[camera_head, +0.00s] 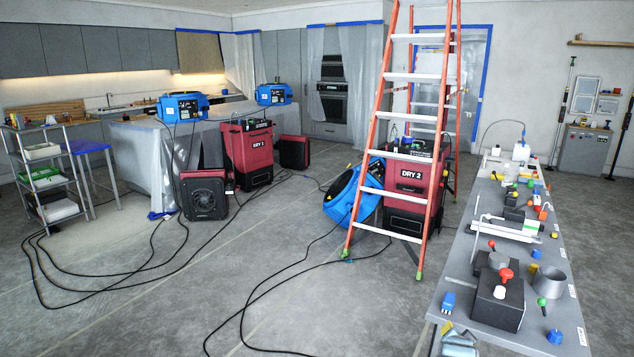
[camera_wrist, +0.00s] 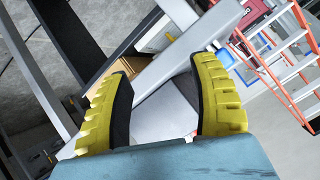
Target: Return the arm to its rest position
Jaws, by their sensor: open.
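My gripper (camera_wrist: 160,66) shows in the wrist view as two yellow ribbed fingers with dark inner pads. The fingers are spread apart and nothing is held between them. A pale flat surface and grey metal bars show behind the gap. In the head view, a small yellow-and-grey part at the bottom edge, by the near left corner of the grey bench (camera_head: 445,300), looks like the gripper's tip. The rest of my arm is out of view there.
The bench carries several coloured knobs, a black block (camera_head: 497,303) and a metal cup (camera_head: 549,281). An orange ladder (camera_head: 436,215) stands left of it; it also shows in the wrist view (camera_wrist: 272,72).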

